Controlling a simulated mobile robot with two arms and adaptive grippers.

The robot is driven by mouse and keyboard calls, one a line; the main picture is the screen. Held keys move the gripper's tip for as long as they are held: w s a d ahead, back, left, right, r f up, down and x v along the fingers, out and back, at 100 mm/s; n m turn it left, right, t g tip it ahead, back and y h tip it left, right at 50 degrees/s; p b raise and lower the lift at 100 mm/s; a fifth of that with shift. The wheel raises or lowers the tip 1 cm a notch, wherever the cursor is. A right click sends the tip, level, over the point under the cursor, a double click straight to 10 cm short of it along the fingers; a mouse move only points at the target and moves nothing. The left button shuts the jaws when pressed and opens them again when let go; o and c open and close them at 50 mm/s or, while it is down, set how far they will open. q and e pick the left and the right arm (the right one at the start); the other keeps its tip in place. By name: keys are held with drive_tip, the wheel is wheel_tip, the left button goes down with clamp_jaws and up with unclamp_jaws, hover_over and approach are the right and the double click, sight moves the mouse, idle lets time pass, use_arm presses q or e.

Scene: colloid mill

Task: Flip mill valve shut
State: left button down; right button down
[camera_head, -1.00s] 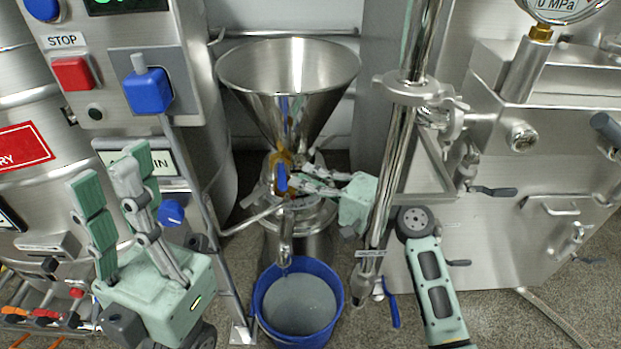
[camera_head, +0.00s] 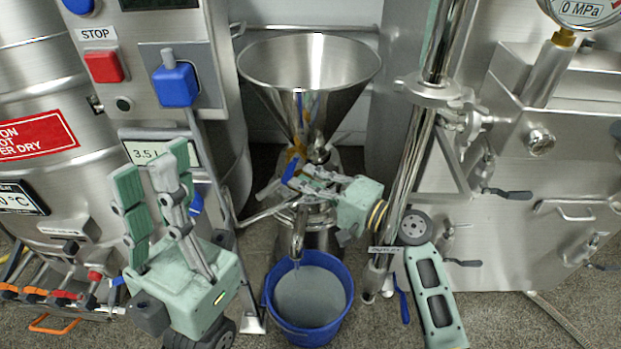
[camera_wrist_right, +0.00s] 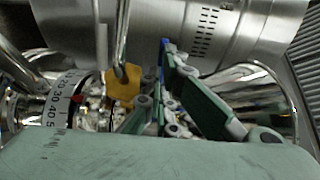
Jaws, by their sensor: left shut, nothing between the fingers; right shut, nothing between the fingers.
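The mill valve has a yellow brass body (camera_head: 296,152) and a blue handle (camera_head: 291,168), under the steel hopper (camera_head: 308,85). The handle leans, its top to the right. In the right wrist view the brass body (camera_wrist_right: 124,84) is left of centre, and the blue handle shows as a thin edge (camera_wrist_right: 163,58). My right gripper (camera_head: 303,178) is shut and empty, with its fingertips right beside the handle; I cannot tell whether they touch it. The fingers partly hide the valve. My left gripper (camera_head: 152,170) is shut and empty, raised before the control cabinet.
A blue bucket (camera_head: 310,328) of grey liquid stands below the outlet spout. A steel pipe (camera_head: 408,165) rises at right of my right gripper. The control cabinet (camera_head: 222,60) with its red stop button (camera_head: 104,66) stands left. Steel machinery (camera_head: 580,130) fills the right.

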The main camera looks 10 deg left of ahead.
idle(0.4)
wheel_tip(320, 180, up, 10)
idle(0.4)
drive_tip(key=shift+f, duration=0.15)
